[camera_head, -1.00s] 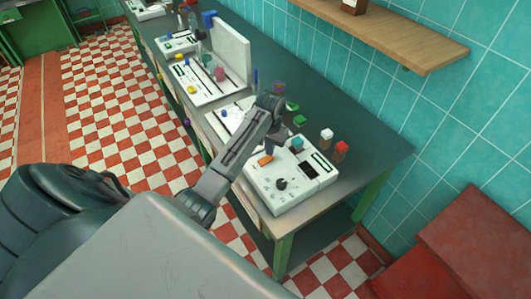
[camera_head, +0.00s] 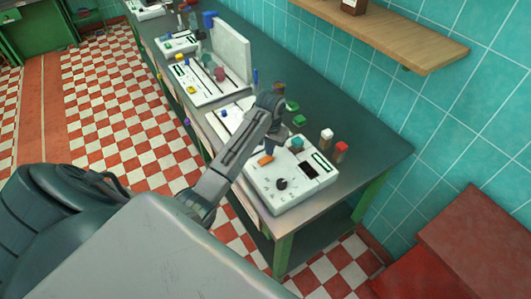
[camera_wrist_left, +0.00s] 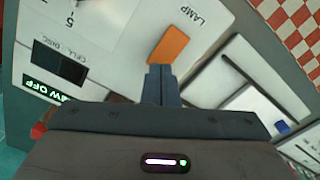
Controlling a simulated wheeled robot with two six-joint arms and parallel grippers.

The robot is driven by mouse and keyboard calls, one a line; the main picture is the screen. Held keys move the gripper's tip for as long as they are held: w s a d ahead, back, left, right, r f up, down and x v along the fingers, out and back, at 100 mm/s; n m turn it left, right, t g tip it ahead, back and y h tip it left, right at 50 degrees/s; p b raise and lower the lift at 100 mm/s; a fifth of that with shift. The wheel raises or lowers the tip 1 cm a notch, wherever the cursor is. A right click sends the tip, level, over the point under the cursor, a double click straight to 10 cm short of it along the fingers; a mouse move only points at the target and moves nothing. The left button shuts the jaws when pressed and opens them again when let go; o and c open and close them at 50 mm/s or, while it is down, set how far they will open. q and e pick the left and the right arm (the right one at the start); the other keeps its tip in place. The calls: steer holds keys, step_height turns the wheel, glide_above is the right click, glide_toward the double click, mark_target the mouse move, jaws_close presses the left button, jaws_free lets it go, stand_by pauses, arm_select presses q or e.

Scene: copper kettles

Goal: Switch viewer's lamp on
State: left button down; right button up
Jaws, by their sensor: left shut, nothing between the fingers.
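The viewer is a white box (camera_head: 268,199) at the near end of the long bench. An orange switch (camera_head: 265,160) sits on its top. In the left wrist view the orange switch (camera_wrist_left: 170,43) lies beside the word LAMP, and a small lit green display (camera_wrist_left: 55,89) reads partly "W OFF". My left gripper (camera_head: 271,150) is over the box, its fingers shut and empty. In the wrist view its fingertips (camera_wrist_left: 160,70) are at the near edge of the switch; I cannot tell if they touch it. My right gripper is not in view.
The box also has a black knob (camera_head: 282,184), a dark window (camera_head: 309,170) and a teal part (camera_head: 297,143). White-topped (camera_head: 326,136) and red-topped (camera_head: 341,151) blocks stand behind it. Other white panels (camera_head: 205,88) line the bench. A wooden shelf (camera_head: 385,35) hangs on the wall.

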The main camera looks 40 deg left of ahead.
arm_select(q)
steer(key=shift+f, duration=0.3)
steer(key=shift+f, duration=0.7)
stand_by(0.3)
steer(key=shift+r+p, duration=0.4)
steer(key=shift+r, duration=3.15)
